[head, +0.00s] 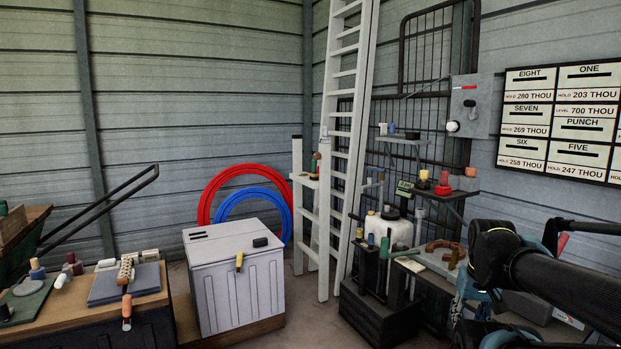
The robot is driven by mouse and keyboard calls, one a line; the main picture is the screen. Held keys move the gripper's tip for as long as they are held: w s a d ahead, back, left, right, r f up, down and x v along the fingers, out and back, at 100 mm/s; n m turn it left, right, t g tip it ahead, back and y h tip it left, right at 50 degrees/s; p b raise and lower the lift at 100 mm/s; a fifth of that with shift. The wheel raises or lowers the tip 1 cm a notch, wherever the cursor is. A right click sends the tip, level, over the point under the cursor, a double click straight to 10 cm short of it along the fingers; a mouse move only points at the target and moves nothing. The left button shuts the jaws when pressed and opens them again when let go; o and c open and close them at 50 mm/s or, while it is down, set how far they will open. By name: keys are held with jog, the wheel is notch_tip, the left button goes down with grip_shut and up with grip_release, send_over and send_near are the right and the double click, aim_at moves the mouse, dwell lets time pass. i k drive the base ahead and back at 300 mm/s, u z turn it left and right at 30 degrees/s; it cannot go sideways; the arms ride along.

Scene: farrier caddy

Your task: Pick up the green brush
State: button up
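I cannot single out a brush for certain. A small upright dark green piece (385,247) stands by the dark caddy-like stand (372,272) right of centre. It may be the green brush, but it is too small to tell its shape. Black and blue links of my arm fill the lower right and cover part of the things there. The fingers of my gripper cannot be made out in this view.
A white ladder (346,150) leans by the corner. A pale chest (235,290) stands at centre left, beside a wooden bench (150,304) with tools. A white jug (400,232) and brown horseshoe (443,249) are near my arm. Floor shows between chest and stand.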

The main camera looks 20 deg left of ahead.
aim_at(313, 176)
jog(key=u, duration=0.4)
jog(key=i, duration=0.7)
jog(key=u, duration=1.1)
jog(key=i, duration=2.3)
jog(key=z, duration=0.25)
